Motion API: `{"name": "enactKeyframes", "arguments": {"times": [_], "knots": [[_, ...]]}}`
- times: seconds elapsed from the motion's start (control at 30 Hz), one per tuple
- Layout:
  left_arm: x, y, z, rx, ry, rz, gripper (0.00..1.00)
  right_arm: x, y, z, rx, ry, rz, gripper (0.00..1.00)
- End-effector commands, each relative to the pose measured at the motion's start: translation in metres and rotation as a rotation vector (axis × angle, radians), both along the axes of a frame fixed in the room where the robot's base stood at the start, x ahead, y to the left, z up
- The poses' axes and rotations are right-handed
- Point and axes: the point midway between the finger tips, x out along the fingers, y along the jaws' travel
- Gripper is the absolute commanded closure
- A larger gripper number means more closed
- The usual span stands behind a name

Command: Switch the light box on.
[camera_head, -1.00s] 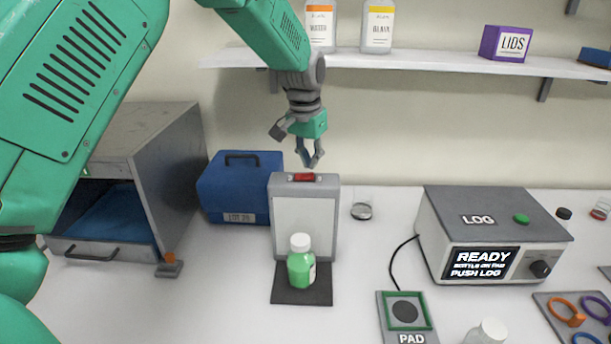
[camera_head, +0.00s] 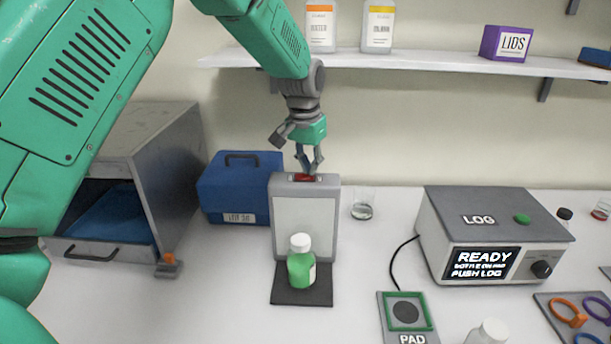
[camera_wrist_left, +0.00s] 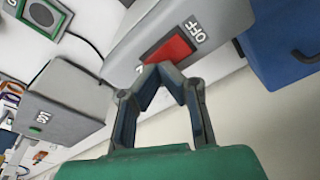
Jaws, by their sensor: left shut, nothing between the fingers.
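The light box (camera_head: 304,224) is a grey upright box with a pale, unlit-looking front panel. A red rocker switch (camera_head: 302,178) sits on its top; in the left wrist view the red switch (camera_wrist_left: 168,54) shows beside the word OFF. My left gripper (camera_head: 310,170) points down with its fingers closed and empty, right at the switch. In the left wrist view its fingertips (camera_wrist_left: 160,70) overlap the switch's end away from OFF; I cannot tell whether they touch it. A green bottle with a white cap (camera_head: 301,265) stands in front of the panel. My right gripper is not seen.
A blue case (camera_head: 238,185) stands close on the left of the light box, and a small glass beaker (camera_head: 362,206) on its right. The LOG device (camera_head: 490,240) and the PAD (camera_head: 405,312) are further right. A shelf (camera_head: 430,65) runs above, behind my arm.

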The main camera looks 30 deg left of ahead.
Motion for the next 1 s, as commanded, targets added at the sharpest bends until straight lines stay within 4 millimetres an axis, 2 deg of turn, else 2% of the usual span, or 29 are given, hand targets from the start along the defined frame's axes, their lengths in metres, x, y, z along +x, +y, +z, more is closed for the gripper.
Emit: {"name": "enactKeyframes", "arguments": {"times": [0.5, 0.83, 1.0], "knots": [[0.000, 0.000, -0.005, 0.000, 0.000, 0.000, 1.00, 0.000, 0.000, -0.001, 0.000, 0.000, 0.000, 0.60], [0.000, 0.000, 0.022, 0.000, -0.002, 0.000, 1.00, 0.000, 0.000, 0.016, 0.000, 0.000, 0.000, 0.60], [0.000, 0.000, 0.033, 0.000, -0.002, 0.000, 1.00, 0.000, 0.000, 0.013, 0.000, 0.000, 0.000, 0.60]]}}
